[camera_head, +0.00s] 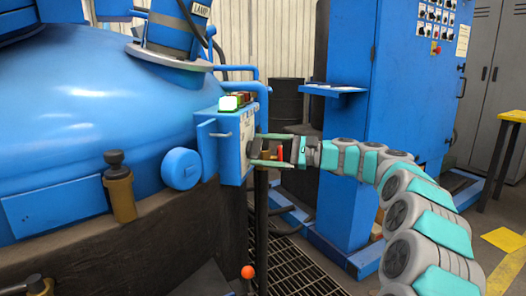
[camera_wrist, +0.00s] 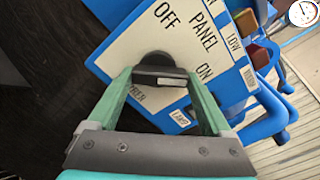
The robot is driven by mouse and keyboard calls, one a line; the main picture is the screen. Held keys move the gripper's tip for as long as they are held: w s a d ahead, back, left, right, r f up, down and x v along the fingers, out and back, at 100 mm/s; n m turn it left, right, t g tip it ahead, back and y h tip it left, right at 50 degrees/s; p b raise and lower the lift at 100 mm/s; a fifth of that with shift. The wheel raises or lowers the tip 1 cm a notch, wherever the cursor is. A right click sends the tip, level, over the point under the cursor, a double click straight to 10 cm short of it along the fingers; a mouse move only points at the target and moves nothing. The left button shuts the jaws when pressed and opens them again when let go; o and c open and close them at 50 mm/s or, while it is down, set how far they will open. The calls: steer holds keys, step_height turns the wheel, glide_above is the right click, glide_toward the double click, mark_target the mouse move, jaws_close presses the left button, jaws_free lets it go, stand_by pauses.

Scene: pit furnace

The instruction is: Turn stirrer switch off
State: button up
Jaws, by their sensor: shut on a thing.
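The blue control box (camera_head: 208,145) with a pale label plate stands beside the big blue furnace vessel. My gripper (camera_head: 254,150) reaches it from the right. In the wrist view, my gripper's green fingers (camera_wrist: 160,76) are shut on a dark round switch knob (camera_wrist: 158,58) with a grey-edged grip bar, one finger on each side. The bar lies level across the picture. The plate (camera_wrist: 180,45) appears tilted, with OFF above the knob, ON to its right, and PANEL between them. Another word below is partly hidden by the fingers, so I cannot read the switch's name.
A lit green button (camera_head: 229,103) and other buttons sit on top of the box. A blue cabinet (camera_head: 400,95) with a small shelf stands behind my arm. A dark barrel (camera_head: 286,101) is further back. A red-tipped lever (camera_head: 248,272) rises near the floor grating (camera_head: 285,262).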

steer(key=shift+s+a+n+b, duration=0.15)
steer(key=shift+n+b, duration=2.5)
steer(key=shift+n, duration=1.75)
steer(key=shift+s+d+n+b, duration=0.1)
steer(key=shift+n+b, duration=2.5)
steer(key=shift+n, duration=1.8)
steer(key=o, duration=1.2)
steer(key=shift+c, duration=0.2)
steer(key=shift+r, duration=0.1)
